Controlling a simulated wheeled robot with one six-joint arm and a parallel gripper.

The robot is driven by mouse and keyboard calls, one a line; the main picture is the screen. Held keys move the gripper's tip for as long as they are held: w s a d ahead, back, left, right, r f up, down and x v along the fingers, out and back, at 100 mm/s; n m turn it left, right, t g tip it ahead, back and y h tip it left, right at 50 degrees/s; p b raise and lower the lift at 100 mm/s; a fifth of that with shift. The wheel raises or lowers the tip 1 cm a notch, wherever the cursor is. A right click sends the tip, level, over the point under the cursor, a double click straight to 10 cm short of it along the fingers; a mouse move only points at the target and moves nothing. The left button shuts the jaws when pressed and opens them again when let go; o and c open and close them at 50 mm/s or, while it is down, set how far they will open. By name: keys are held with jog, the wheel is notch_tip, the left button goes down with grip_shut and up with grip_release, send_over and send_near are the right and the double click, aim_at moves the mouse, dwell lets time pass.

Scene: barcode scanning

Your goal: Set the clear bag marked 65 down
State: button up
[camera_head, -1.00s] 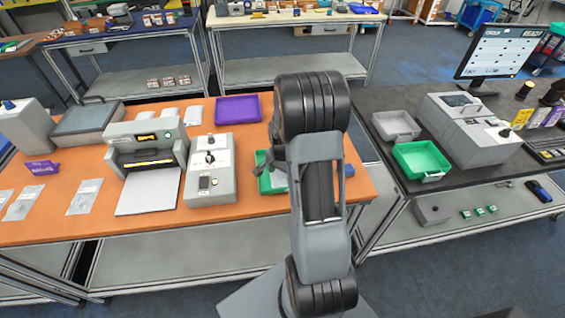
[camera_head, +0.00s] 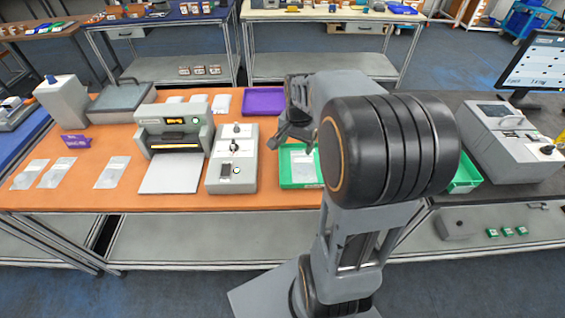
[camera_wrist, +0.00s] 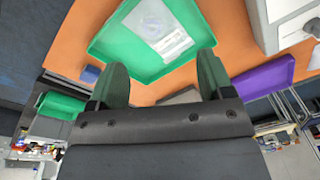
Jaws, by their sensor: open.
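A clear bag (camera_wrist: 160,28) with a printed label lies in a green tray (camera_wrist: 150,72); its number is too small to read. In the head view the bag (camera_head: 304,165) lies inside the same tray (camera_head: 286,183) on the orange table. My gripper (camera_wrist: 163,72) is open, with nothing between its fingers. In the head view my gripper (camera_head: 284,138) is above the tray's upper left part, apart from the bag. My arm hides the tray's right side.
Left of the tray stand a grey device (camera_head: 231,172) and a printer-like machine (camera_head: 175,132). A purple tray (camera_head: 263,101) is behind. Several clear bags (camera_head: 112,172) lie at the table's left. A second green tray (camera_head: 466,178) is on the dark right table.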

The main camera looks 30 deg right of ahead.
jog(key=s+a+r+n+t, duration=0.3)
jog(key=s+a+r+n, duration=0.2)
jog(key=s+a+n, duration=0.5)
jog(key=shift+s+a+n+t, duration=0.3)
jog(key=shift+a+n, duration=0.3)
jog(key=shift+a, duration=0.5)
jog(key=shift+d+f, duration=0.1)
